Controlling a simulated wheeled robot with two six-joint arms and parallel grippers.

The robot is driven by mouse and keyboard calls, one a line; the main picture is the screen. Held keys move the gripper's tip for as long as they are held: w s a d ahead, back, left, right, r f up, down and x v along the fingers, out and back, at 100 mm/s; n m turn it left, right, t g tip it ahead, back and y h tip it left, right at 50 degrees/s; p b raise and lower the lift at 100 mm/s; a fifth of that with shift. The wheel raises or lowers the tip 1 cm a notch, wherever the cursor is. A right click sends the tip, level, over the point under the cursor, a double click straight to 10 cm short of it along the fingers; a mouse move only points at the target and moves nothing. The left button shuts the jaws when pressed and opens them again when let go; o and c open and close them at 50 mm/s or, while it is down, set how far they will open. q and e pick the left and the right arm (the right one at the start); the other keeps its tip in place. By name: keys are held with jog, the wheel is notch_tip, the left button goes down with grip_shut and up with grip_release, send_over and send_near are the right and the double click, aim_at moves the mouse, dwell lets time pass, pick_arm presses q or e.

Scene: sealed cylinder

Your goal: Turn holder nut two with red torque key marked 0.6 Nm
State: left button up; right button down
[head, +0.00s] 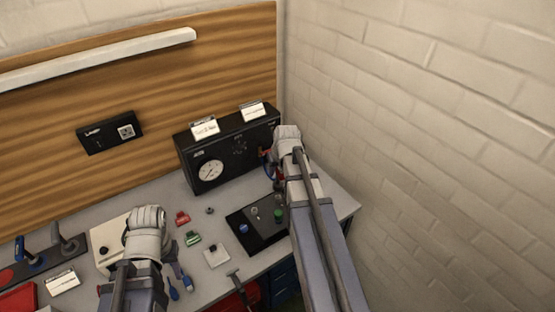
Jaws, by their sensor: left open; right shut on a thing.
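My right gripper (287,138) is at the right end of the black box with a round gauge (230,150). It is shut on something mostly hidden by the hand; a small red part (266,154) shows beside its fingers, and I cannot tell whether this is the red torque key. No 0.6 Nm marking is readable. A black tray (240,218) in front of the box holds a blue part, a green part and small metal parts. I cannot pick out holder nut two. My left gripper (149,214) is open over the pale block (103,238), apart from the box.
A rack (70,266) at far left carries a blue-handled tool (22,250) and a grey-handled tool (66,242). Small red (182,218) and green (193,238) pieces and a white square (216,256) lie mid-bench. A brick wall closes the right side.

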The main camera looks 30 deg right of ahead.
aim_at(277, 183)
jog(key=shift+w+d+f, duration=0.1)
jog(key=shift+w, duration=0.1)
jog(key=shift+s, duration=0.1)
jog(key=shift+f, duration=0.1)
jog(key=shift+f+b, duration=0.4)
jog(key=shift+b, duration=0.2)
jog(key=shift+f+b, duration=1.65)
jog(key=shift+f+b, duration=0.6)
jog(key=shift+f+b, duration=0.35)
jog(key=shift+f, duration=0.15)
